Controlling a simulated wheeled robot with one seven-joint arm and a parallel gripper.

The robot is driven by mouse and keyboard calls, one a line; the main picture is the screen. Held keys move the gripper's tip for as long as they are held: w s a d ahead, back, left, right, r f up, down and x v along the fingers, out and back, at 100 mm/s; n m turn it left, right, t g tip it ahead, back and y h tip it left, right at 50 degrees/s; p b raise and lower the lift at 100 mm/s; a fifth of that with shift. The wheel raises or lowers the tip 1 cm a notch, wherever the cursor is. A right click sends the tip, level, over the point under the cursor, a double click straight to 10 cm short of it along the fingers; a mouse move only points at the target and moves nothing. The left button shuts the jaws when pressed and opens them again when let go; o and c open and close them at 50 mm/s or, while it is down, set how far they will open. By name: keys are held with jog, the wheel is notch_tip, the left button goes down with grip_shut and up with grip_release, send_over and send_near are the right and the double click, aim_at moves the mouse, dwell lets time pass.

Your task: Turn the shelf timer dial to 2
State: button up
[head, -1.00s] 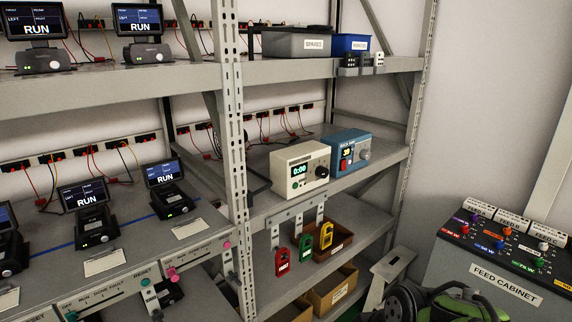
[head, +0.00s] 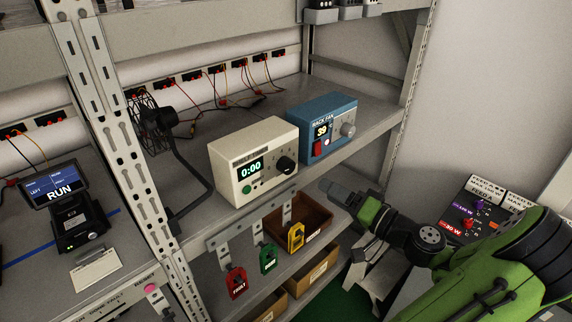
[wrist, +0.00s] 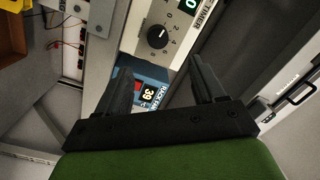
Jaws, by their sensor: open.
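The shelf timer (head: 232,178) is a cream box on the middle shelf, and its display reads 0:00. Its black dial (head: 287,165) is on the right of its front face. In the wrist view the dial (wrist: 157,38) shows beyond my fingertips, with printed numbers around it and a pale mark on its face; I cannot tell which number it points to. My gripper (wrist: 160,66) is open and empty, its two black fingers apart and not touching the dial. In the head view my gripper (head: 338,190) is below and right of the timer, in front of the shelf edge.
A blue rack fan box (head: 328,112) showing 39 stands right of the timer, with a grey knob (head: 348,129). A black fan (head: 150,115) is at the left. Red, green and yellow tags (head: 268,258) hang below the shelf edge. A feed cabinet (head: 462,238) stands at the right.

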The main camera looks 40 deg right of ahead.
aim_at(290, 169)
jog(key=w, duration=0.8)
jog(key=w+a, duration=0.1)
jog(key=w, duration=0.4)
jog(key=shift+f+p, duration=0.15)
jog(key=shift+p, duration=0.25)
jog(key=c, duration=1.1)
jog(key=shift+o, duration=0.2)
jog(key=shift+m, duration=0.5)
jog(key=m+p, duration=0.2)
jog(key=m, duration=0.1)
jog(key=shift+m+p, duration=0.3)
jog(key=shift+p, duration=0.05)
jog(key=shift+m+p, duration=0.9)
jog(key=shift+m, duration=0.7)
jog(key=shift+t, duration=0.3)
jog(key=o, duration=1.1)
jog(key=shift+c, duration=0.2)
